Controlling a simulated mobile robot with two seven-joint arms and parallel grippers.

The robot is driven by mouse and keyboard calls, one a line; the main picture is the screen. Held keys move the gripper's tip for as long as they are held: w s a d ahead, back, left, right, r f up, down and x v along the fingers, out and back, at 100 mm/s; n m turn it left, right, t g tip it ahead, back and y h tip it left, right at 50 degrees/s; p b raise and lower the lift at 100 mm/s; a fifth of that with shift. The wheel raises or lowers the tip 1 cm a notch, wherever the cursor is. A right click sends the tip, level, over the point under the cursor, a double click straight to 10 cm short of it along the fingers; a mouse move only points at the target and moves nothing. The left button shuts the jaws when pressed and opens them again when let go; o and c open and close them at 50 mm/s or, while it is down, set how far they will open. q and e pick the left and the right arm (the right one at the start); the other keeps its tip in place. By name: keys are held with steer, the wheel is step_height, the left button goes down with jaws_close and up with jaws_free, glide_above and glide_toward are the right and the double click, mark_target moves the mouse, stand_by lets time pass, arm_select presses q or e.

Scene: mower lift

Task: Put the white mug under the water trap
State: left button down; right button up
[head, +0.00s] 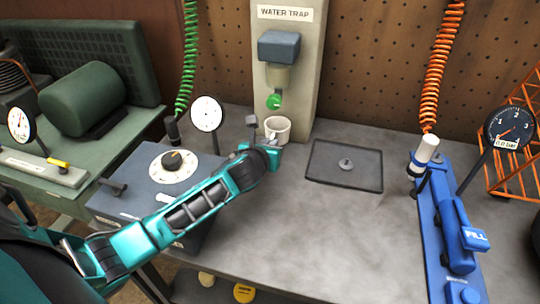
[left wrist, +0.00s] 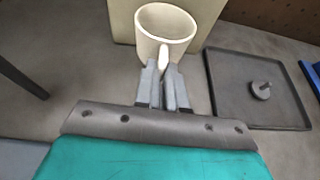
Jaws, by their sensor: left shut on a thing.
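The white mug (head: 277,128) stands upright, or nearly so, on the grey bench in front of the pillar labelled WATER TRAP (head: 286,13). The trap's blue block, clear bowl and green drain knob (head: 274,101) are just above it in the head view. My left gripper (head: 272,141) reaches the mug from the front. In the left wrist view the jaws (left wrist: 164,76) are shut on the handle of the mug (left wrist: 166,32), whose open top faces up. I cannot tell whether its base touches the bench. My right gripper is out of view.
A dark tray (head: 344,180) with a small knob lies to the right. A blue-grey box with a dial (head: 172,165) and a round gauge (head: 206,113) stand left of the mug. A blue FILL fixture (head: 455,235) stands at right. The front middle bench is clear.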

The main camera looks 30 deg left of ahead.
arm_select(q)
steer(key=shift+w+f, duration=0.15)
steer(key=shift+f, duration=1.8)
steer(key=shift+b, duration=0.3)
steer(key=shift+f, duration=0.15)
steer(key=c, duration=1.2)
jaws_free()
steer(key=shift+r, duration=0.25)
steer(key=v, duration=1.2)
steer(key=shift+f+p, duration=0.1)
steer(key=shift+p, duration=0.2)
